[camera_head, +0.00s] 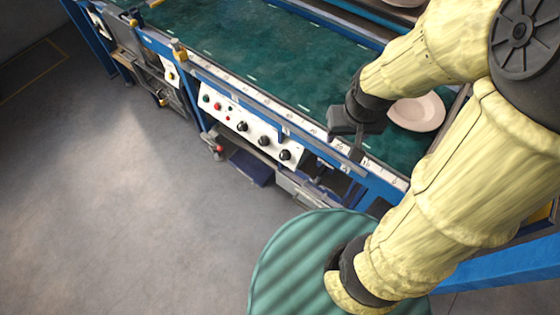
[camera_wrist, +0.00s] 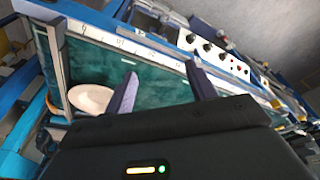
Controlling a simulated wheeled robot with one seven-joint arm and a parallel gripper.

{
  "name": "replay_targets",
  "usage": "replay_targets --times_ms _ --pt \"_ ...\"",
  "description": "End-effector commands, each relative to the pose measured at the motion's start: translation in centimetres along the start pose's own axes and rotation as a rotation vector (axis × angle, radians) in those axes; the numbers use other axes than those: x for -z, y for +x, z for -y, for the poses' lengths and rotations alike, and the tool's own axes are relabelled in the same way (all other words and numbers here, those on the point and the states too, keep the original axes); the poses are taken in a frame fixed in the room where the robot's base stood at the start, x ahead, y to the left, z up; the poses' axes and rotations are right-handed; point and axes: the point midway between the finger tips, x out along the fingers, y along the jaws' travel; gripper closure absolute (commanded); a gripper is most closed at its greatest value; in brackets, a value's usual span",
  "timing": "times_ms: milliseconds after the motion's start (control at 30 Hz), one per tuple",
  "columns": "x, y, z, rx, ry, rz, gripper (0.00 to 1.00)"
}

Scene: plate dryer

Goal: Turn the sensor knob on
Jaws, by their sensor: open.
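A white control panel (camera_head: 222,117) is fixed to the front of the blue machine frame, with small coloured buttons and several black knobs in a row. The knobs (camera_head: 264,141) are too small to tell which is the sensor knob or how each is turned. The panel also shows at the upper right of the wrist view (camera_wrist: 215,48), beyond the fingers. My gripper (camera_wrist: 163,92) is open and empty, with its two fingers apart above the green belt. In the head view my gripper (camera_head: 352,140) is over the machine's front edge, right of the panel and apart from it.
A pale plate (camera_head: 417,111) lies on the green belt (camera_head: 230,38) behind my wrist; it also shows in the wrist view (camera_wrist: 92,99). A blue rail (camera_head: 375,181) with a white scale edges the belt. The grey floor (camera_head: 120,190) at left is clear.

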Motion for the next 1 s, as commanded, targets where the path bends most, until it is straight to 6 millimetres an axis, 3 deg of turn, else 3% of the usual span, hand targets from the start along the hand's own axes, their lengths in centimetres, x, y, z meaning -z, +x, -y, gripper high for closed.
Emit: replay_targets --times_ms 167,567,800,1000 --pt "-0.5 5.6 1.9 -0.01 -0.159 0.103 0.44" --pt "-2.7 21.1 6.9 -0.172 -0.728 0.414 0.44" --pt "-4.0 29.4 9.2 -0.367 -1.083 0.569 0.44" --pt "-4.3 35.3 11.3 -0.591 -1.373 0.672 0.44"
